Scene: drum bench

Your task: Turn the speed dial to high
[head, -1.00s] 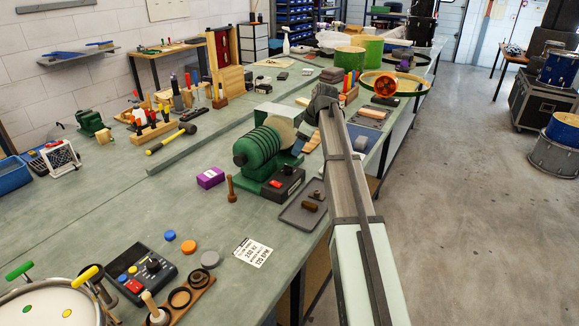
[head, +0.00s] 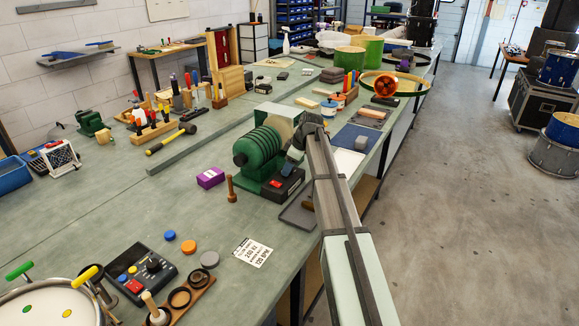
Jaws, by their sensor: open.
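A green ribbed motor machine (head: 259,150) stands on the bench with a pale round wheel at its back right. A black control box (head: 275,190) with a red switch (head: 275,184) sits at its front right. My gripper (head: 289,168) points down right over the back right part of this box. Its jaws are open, with nothing visible between them. The gripper covers that part of the box, so I cannot make out a speed dial there or whether it is touched. Another dark control box (head: 141,272), with a black knob and coloured buttons, lies at the front left.
A purple box (head: 210,178) and a wooden peg (head: 231,189) stand left of the machine. A grey tray (head: 298,214) lies at the bench's right edge, partly behind my arm. A printed card (head: 251,252) lies in front.

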